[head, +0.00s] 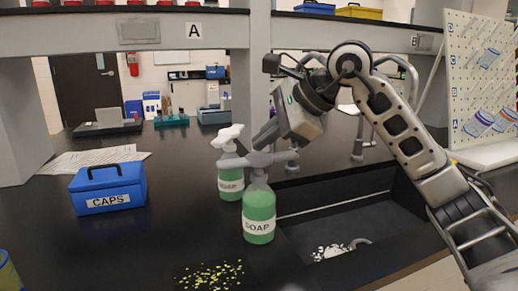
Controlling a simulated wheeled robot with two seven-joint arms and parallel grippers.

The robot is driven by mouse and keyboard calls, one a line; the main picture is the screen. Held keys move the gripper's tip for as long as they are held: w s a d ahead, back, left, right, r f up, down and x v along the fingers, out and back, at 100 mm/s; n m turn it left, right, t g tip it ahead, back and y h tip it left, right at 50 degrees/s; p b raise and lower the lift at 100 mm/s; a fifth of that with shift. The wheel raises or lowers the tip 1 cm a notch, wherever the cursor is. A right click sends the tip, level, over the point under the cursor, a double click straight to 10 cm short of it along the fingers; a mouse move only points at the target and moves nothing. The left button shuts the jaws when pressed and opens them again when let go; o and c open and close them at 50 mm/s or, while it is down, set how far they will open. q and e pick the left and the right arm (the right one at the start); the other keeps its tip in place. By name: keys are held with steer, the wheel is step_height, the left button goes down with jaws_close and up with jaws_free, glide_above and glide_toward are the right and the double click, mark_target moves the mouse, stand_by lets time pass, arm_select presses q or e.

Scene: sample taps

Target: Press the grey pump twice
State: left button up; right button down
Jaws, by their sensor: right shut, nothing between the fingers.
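A green bottle labelled SOAP (259,214) stands upright on the black bench beside the sink, with a grey pump (257,160) on top. A second green bottle (231,182) with a white pump (228,137) stands behind it to the left; its label is partly hidden. My right gripper (264,137) is shut and empty, its fingers pointing down and to the left just above the grey pump. I cannot tell whether the fingertips touch the pump head. My left gripper is out of view.
A sink (335,225) lies to the right, with taps (359,140) behind it. A blue CAPS box (108,188) and papers (93,160) are on the left. Yellow-green bits (212,275) lie in front of the bottles. A pegboard (478,80) stands at the right. The bench's left front is mostly clear.

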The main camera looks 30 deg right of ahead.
mark_target(265, 157)
steer(key=shift+r, duration=0.2)
step_height(265, 157, up, 5)
steer(key=p, duration=0.5)
steer(key=shift+r, duration=0.1)
stand_by(0.8)
